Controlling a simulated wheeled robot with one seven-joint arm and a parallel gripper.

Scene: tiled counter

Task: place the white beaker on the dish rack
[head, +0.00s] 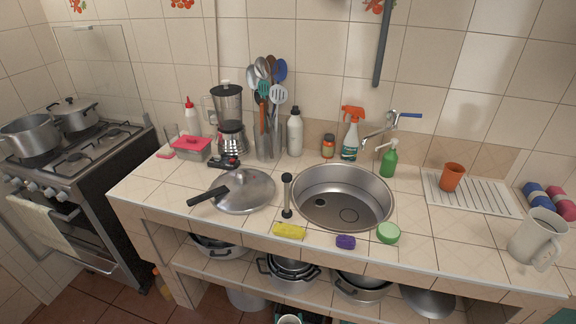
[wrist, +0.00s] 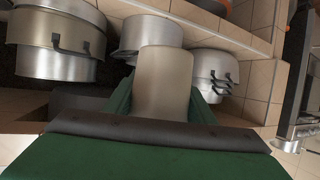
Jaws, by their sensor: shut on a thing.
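The white beaker (wrist: 163,82) is a plain pale cylinder in the wrist view. It sits between the two green fingers of my gripper (wrist: 161,102), which is shut on it. In the head view, a pale round rim (head: 289,320) shows at the bottom edge, below the counter front, with dark gripper parts beside it; most of both is cut off. The dish rack (head: 490,203) is a white ridged board on the counter's right side, well above and right of my gripper. An orange cup (head: 452,177) stands on its left back part.
A white jug (head: 537,236) stands right of the rack, near the counter front. The sink (head: 343,198), green bottle (head: 389,160) and tap (head: 381,130) lie left of the rack. Pots (head: 290,269) fill the shelf under the counter. The rack's right part is free.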

